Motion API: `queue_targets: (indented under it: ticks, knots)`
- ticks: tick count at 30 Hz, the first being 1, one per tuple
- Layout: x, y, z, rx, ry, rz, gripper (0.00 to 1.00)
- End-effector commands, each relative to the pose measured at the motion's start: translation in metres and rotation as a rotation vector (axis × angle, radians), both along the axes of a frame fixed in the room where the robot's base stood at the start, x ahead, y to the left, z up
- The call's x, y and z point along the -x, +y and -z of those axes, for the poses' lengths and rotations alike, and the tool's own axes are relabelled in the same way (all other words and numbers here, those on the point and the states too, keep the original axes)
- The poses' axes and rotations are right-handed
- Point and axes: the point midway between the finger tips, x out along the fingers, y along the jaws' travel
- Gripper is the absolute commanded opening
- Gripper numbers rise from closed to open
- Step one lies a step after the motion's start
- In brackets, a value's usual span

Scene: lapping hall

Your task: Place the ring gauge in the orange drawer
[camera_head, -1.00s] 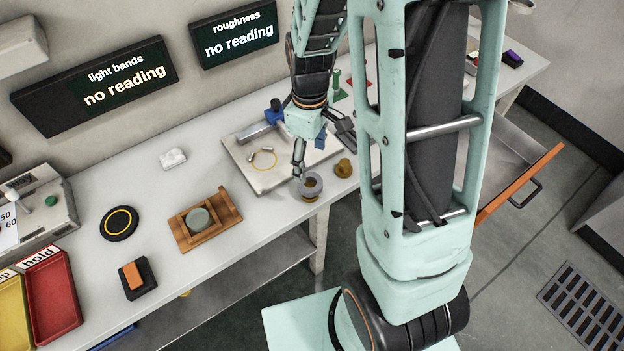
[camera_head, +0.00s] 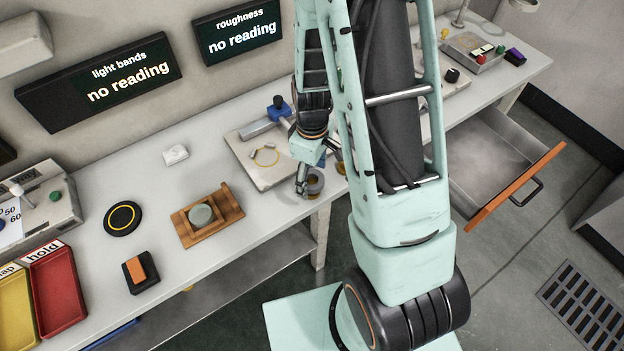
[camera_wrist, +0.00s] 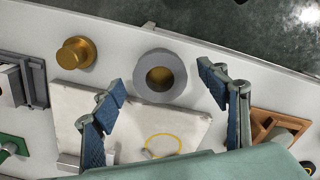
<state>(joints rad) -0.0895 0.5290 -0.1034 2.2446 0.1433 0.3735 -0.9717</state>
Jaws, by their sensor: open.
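The ring gauge, a thick grey ring (camera_head: 316,182) with a brass-coloured inside, lies near the front edge of the bench. In the wrist view the ring gauge (camera_wrist: 178,65) shows whole, between and just beyond the two fingertips. My gripper (camera_head: 304,186) is open, low at the ring gauge's left side in the head view; the wrist view shows my gripper (camera_wrist: 162,86) with blue-padded fingers spread wider than the ring. I cannot tell whether they touch it. The orange drawer (camera_head: 517,187) is pulled out at the right, its grey inside looking empty.
A brass knob-like piece (camera_wrist: 76,53) stands close to the ring gauge. A pale plate (camera_wrist: 135,120) with a yellow ring lies beside it. A wooden stand (camera_head: 208,216) holds a grey disc further left. Red tray (camera_head: 57,292) is at the far left.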

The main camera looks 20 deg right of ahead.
Motion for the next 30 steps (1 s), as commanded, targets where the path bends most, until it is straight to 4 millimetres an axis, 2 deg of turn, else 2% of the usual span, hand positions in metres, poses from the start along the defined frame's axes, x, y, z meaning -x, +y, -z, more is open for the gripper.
queue_targets:
  ticks: [3,17,25,30]
  knots:
    - [0.000,0.000,0.000,0.000,0.000,0.000,0.66]
    - [0.000,0.000,-0.001,0.000,0.000,0.000,0.16]
    - [-0.001,0.000,-0.004,0.000,0.000,0.000,0.16]
    - [-0.003,0.001,-0.016,0.000,-0.001,-0.001,0.16]
